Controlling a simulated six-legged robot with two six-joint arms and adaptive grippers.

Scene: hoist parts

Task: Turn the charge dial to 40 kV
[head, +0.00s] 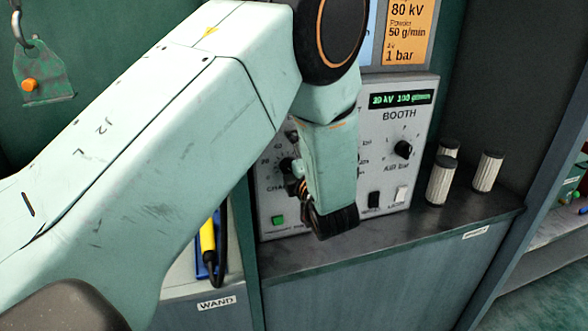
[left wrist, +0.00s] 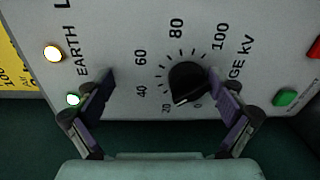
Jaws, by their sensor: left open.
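The charge dial (left wrist: 188,82) is a black knob on the white booth panel, with a scale from 0 to 100 kV. In the left wrist view its white pointer mark faces down and slightly left, close to the 20. My left gripper (left wrist: 166,88) is open, its two fingers spread either side of the dial, the right one nearer to it. I cannot tell whether either finger touches it. In the head view my left gripper (head: 300,182) and wrist hide part of the dial (head: 286,166). The green panel display (head: 401,98) shows a kV figure too small to read surely.
Several ribbed cylinders (head: 440,180) stand on the shelf beside the booth. A yellow-handled wand (head: 208,243) hangs below left. An orange card (head: 407,30) reads 80 kV.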

